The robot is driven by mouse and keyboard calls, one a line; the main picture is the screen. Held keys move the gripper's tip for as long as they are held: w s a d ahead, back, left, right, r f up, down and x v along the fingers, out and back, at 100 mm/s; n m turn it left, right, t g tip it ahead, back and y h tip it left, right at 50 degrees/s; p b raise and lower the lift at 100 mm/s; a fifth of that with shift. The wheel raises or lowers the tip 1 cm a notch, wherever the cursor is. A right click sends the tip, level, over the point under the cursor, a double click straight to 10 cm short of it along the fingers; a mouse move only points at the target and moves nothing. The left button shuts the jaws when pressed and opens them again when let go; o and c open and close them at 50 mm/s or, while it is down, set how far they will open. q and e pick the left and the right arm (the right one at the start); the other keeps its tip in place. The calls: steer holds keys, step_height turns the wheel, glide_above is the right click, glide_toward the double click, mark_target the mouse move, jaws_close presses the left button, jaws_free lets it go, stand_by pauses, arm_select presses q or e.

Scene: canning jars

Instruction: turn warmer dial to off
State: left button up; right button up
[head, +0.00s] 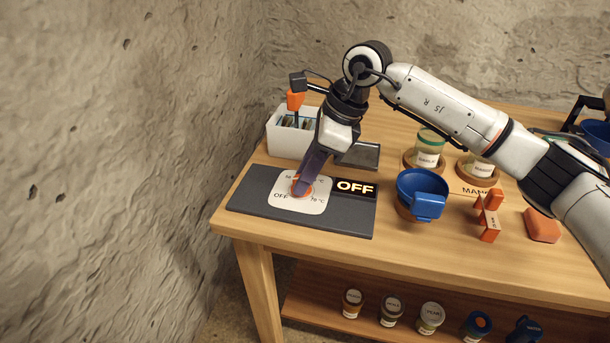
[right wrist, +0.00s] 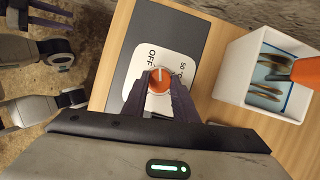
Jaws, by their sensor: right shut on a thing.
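The warmer (head: 343,222) is a dark flat slab at the table's left front corner, with a white dial plate (head: 314,205) on it. Its lit sign (head: 356,187) reads OFF. My right gripper (head: 301,190) points down at the plate and is shut on the orange dial (right wrist: 159,82). In the right wrist view the fingers sit on both sides of the dial, and its pale pointer line shows between them. The OFF mark (right wrist: 152,57) is printed beside the dial. The fingers hide part of the dial in the head view.
A white bin (head: 288,141) with lids and an orange-handled tool stands behind the warmer. A blue funnel (head: 423,190), jars on round coasters (head: 426,158) and orange pieces (head: 488,217) are to the right. Several jars stand on the lower shelf (head: 312,300). A rough wall rises at left.

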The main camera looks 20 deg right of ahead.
steer(key=shift+w+n+g, duration=0.1)
steer(key=shift+n+g, duration=0.6)
steer(key=shift+n, duration=0.9)
steer(key=o, duration=1.1)
steer(key=shift+c, duration=0.2)
steer(key=shift+r, duration=0.1)
steer(key=v, duration=1)
steer(key=shift+d+p, duration=0.2)
steer(key=shift+p, duration=0.1)
